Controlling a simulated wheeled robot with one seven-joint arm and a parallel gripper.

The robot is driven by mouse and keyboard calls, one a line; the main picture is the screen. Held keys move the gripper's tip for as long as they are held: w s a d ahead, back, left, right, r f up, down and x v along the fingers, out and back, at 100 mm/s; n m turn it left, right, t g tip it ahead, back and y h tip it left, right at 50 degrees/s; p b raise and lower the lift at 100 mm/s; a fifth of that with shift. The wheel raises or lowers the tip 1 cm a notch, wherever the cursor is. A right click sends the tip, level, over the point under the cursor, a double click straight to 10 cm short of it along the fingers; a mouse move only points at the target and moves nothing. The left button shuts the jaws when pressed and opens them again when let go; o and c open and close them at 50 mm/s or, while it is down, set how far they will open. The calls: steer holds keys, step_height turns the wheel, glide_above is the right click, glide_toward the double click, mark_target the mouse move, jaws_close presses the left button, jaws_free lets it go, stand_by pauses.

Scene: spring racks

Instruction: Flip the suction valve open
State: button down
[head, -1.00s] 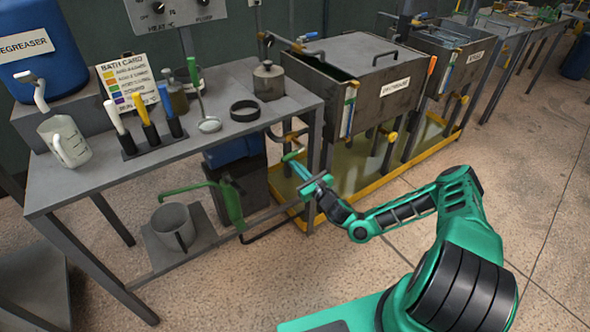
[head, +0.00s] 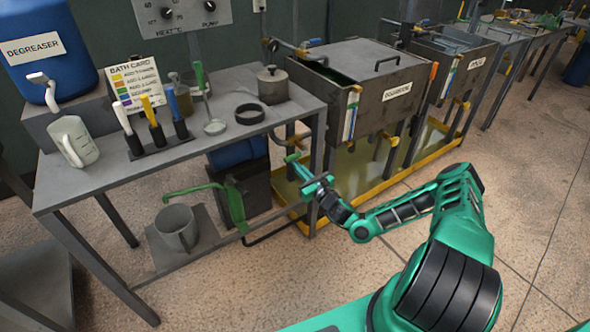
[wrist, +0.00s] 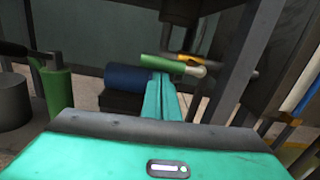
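A green lever handle with a pale rounded end (wrist: 175,66) lies crosswise just beyond my fingertips in the wrist view. I take it to be the suction valve's handle, and a yellow and dark pipe fitting (wrist: 215,66) is behind it. In the head view a small green piece (head: 291,158) shows by my fingertips, too small to separate clearly from them. My gripper (wrist: 160,80) points at the handle with its two teal fingers together and nothing seen between them. In the head view my gripper (head: 299,170) is beside the bench's right front leg. Whether the fingertips touch the handle is unclear.
A green hand pump (head: 232,202) and a grey jug (head: 177,228) stand on the low shelf at left. The bench leg (head: 316,165) is close to my gripper. Tanks (head: 375,95) stand in a yellow-edged tray (head: 395,180) at right. The floor in front is open.

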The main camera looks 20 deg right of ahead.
steer(key=shift+w+r, duration=0.1)
steer(key=shift+r, duration=0.3)
steer(key=s+d+f, duration=0.2)
steer(key=s+f, duration=0.3)
steer(key=s, duration=0.5)
steer(key=shift+s+d+f, duration=0.2)
steer(key=shift+s+d, duration=0.05)
steer(key=shift+s, duration=0.1)
steer(key=shift+r, duration=0.1)
